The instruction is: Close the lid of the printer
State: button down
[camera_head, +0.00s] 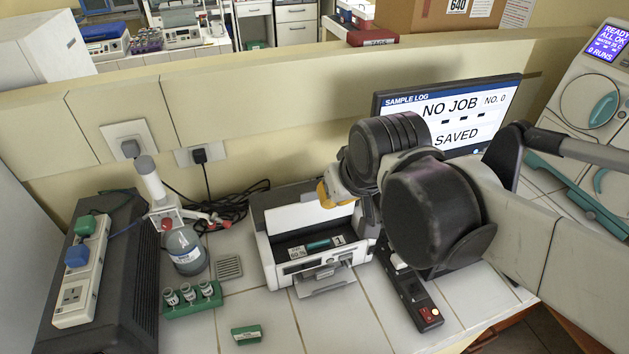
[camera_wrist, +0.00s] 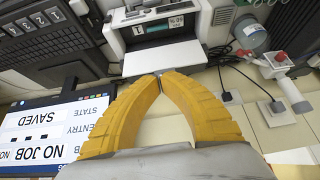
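The white and dark grey printer (camera_head: 285,268) stands on the tiled bench, its lid (camera_head: 290,216) raised at the back. The open top shows a dark bay with a teal cartridge (camera_head: 318,244). In the wrist view the printer (camera_wrist: 117,33) is upside down at the top, with the white lid (camera_wrist: 140,62) at my fingertips. My yellow gripper (camera_head: 324,196) is at the lid's upper edge, right of its middle. In the wrist view its fingertips (camera_wrist: 161,76) meet with nothing visible between them. I cannot tell whether they touch the lid.
The monitor (camera_head: 450,112) stands behind right, and cables (camera_head: 240,207) lie behind left.

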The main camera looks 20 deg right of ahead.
jog(key=w+r+g+p, duration=0.1)
jog(key=w+r+p, duration=0.1)
jog(key=w, duration=0.7)
jog(key=p, duration=0.2)
send_over(312, 209)
jog(key=w+d, duration=0.1)
jog(key=w, duration=0.1)
notch_tip(312, 209, down, 2)
notch_tip(312, 209, down, 10)
jog(key=b, duration=0.2)
jog(key=shift+w+d+g, duration=0.2)
jog(key=shift+w+g, duration=0.05)
jog(key=shift+g, duration=0.15)
jog(key=shift+f+b, duration=0.1)
jog(key=shift+b, duration=0.2)
